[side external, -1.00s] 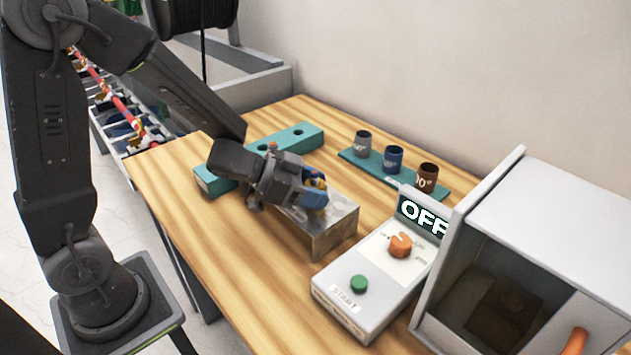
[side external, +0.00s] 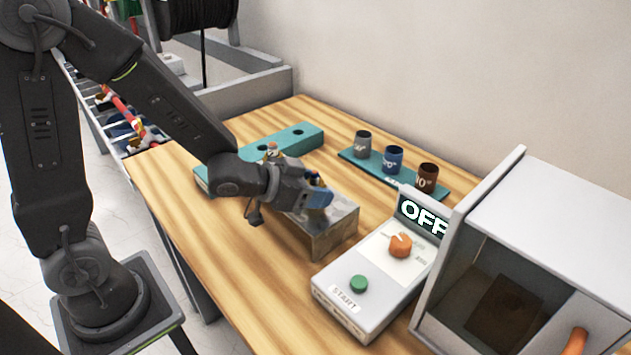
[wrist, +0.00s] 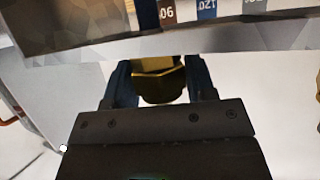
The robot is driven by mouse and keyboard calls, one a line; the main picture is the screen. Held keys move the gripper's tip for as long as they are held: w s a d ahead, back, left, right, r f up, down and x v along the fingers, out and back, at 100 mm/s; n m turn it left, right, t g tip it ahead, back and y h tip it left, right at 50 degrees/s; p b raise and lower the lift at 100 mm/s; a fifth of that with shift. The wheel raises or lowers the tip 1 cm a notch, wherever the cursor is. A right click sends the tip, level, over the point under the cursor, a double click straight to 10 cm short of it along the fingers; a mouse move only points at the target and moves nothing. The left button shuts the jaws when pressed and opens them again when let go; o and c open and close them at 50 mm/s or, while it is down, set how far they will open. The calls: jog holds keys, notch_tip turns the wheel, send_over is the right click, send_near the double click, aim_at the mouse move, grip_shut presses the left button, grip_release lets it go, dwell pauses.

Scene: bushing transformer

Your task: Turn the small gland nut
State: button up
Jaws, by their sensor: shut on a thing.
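The small gland nut (wrist: 160,82) is a brass, faceted piece in the middle of the wrist view. My gripper (wrist: 160,85) has its two dark blue fingers shut on it, one on each side. There the blue fingers hide most of the nut, and only a small orange-brown bit shows. I cannot tell how far the nut is seated.
Three labelled cups stand on a teal strip (side external: 345,154). The table front (side external: 215,240) is clear.

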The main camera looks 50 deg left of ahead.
jog(key=shift+n+y, duration=0.5)
jog(key=shift+y, duration=0.1)
jog(key=shift+n+t+y, duration=0.3)
jog(key=shift+n+y, duration=0.7)
jog(key=shift+y, duration=0.1)
jog(key=o, duration=1.4)
jog(key=shift+r, duration=0.1)
